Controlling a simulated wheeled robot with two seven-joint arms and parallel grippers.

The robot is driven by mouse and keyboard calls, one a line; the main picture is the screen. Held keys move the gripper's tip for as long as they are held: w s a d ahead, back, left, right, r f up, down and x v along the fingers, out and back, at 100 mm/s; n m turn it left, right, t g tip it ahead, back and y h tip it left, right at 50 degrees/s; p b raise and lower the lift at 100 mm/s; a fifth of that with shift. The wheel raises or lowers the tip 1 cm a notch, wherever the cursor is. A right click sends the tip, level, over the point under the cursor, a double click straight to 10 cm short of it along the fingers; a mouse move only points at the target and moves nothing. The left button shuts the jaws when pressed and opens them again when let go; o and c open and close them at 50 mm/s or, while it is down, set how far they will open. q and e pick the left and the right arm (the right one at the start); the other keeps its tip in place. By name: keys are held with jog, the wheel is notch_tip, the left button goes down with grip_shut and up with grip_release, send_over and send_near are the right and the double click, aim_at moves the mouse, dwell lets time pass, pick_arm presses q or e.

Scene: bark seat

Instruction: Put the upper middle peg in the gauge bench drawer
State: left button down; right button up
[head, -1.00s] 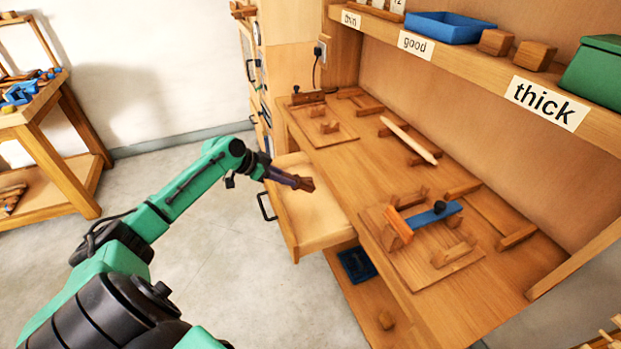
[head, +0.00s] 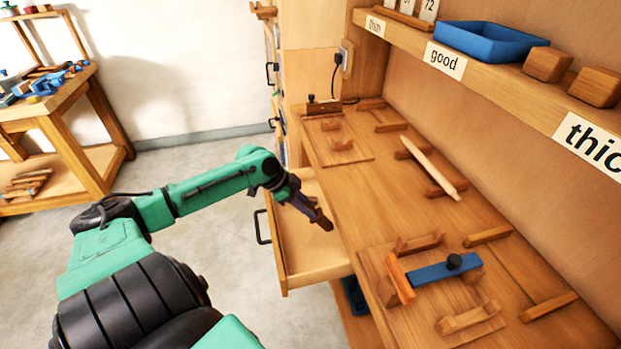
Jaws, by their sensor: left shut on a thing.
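My left gripper (head: 310,207) comes in from the left and is shut on a small dark brown wooden piece, which looks like the peg (head: 322,220). The peg is at the gripper's tip and mostly hidden by the fingers. The gauge bench drawer (head: 312,270) is pulled open at the left side of the bench, with a dark handle (head: 262,227) on its front. The gripper and peg are over the drawer's inside, near its bench side; their height above its floor is hard to judge. The part of the drawer that shows is bare. My right gripper is not in view.
The bench top (head: 390,210) carries a long pale tapered rod (head: 430,167) on rests and a fixture with a blue bar (head: 440,270) and an orange piece (head: 399,280). A shelf above holds a blue tray (head: 490,40). A side table (head: 60,110) stands at the left.

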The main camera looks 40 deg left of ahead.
pick_arm(q)
notch_tip(320, 180, down, 8)
jog(key=b, duration=0.5)
jog(key=shift+b, duration=0.4)
jog(key=shift+w+r, duration=0.1)
jog(key=c, duration=0.6)
grip_release()
jog(key=p+v, duration=0.3)
jog(key=v, duration=1.1)
jog(key=shift+r+p, duration=0.2)
jog(key=shift+p, duration=0.15)
